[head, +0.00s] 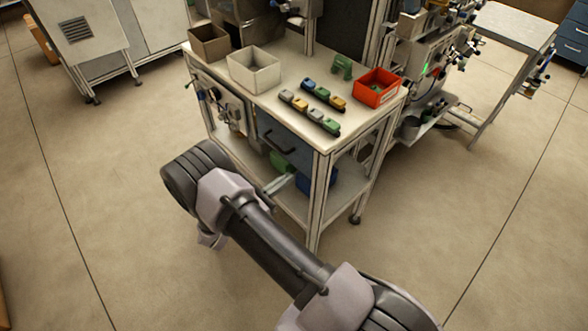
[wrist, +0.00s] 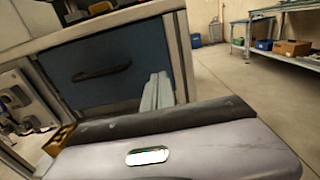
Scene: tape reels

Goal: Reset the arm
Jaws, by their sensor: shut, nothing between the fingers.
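My arm reaches from the bottom right of the head view toward the front of a workbench (head: 300,128). My gripper (head: 291,177) shows as pale fingers at the bench front, partly hidden behind my arm. In the wrist view its two grey fingers (wrist: 158,76) lie side by side, shut and empty. Beyond them is a blue drawer front (wrist: 115,62) with a black handle (wrist: 102,72). The drawer front also shows in the head view, under the bench top. I cannot tell the exact gap between fingers and drawer.
On the bench top are a brown box (head: 209,43), a white bin (head: 254,70), a red bin (head: 377,88) and several small coloured items (head: 316,113). Green and blue bins (head: 316,181) sit on the lower shelf.

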